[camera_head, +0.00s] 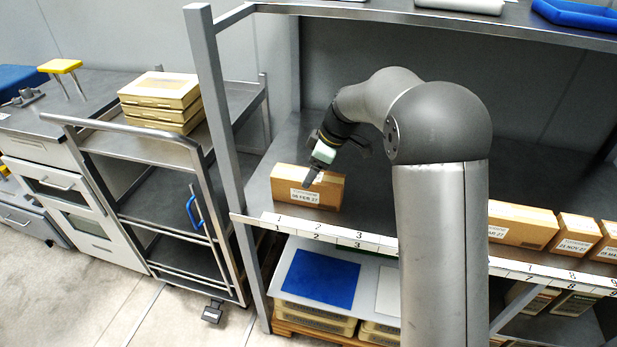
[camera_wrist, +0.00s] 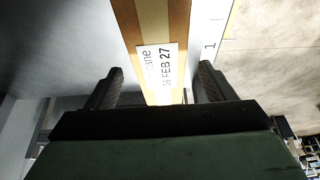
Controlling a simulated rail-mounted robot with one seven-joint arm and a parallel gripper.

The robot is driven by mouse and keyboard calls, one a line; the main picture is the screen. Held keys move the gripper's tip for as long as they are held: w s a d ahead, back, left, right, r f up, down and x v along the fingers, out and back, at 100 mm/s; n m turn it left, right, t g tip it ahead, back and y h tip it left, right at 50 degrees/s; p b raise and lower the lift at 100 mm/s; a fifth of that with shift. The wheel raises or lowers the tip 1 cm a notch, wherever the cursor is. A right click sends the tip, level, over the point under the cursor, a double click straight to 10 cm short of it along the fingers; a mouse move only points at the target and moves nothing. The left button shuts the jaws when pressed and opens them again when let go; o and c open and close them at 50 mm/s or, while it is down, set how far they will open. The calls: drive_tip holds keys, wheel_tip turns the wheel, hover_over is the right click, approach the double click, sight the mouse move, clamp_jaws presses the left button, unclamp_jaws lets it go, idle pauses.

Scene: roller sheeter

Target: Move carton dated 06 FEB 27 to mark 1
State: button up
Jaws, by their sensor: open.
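The brown carton with the white label reading 06 FEB 27 (camera_head: 289,176) sits upright on the shelf at the left end, behind the strip numbers 1 and 2. Its label, partly cut off, also shows in the wrist view (camera_wrist: 158,62). Mark 1 (camera_head: 279,219) is on the white strip along the shelf's front edge; it shows right of the carton in the wrist view (camera_wrist: 210,46). My gripper (camera_head: 313,173) is open at the carton's top. In the wrist view its fingers (camera_wrist: 161,80) stand apart on either side of the carton; contact cannot be told.
Several more cartons (camera_head: 522,226) stand on the shelf to the right, behind my arm. A steel post (camera_head: 222,110) bounds the shelf on the left and an upper shelf (camera_head: 440,17) hangs above. Shelf space right of the carton looks clear, partly hidden by my arm.

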drive_tip(key=w+v, duration=0.1)
drive_tip(key=v, duration=0.7)
drive_tip(key=s+d+f+m+h, duration=0.1)
drive_tip(key=s+d+m, duration=0.3)
drive_tip(key=s, duration=0.7)
drive_tip(key=s+d+f+m+h, duration=0.1)
drive_tip(key=s+d+f+m, duration=0.2)
drive_tip(key=s, duration=0.9)
drive_tip(key=s+d+f+m+h, duration=0.2)
drive_tip(key=s+d+m, duration=0.3)
drive_tip(key=s+m, duration=0.3)
drive_tip(key=s, duration=0.4)
drive_tip(key=shift+s+d+f+g+b, duration=0.15)
drive_tip(key=shift+d+f+g+b, duration=0.05)
drive_tip(key=shift+f+g+b, duration=0.15)
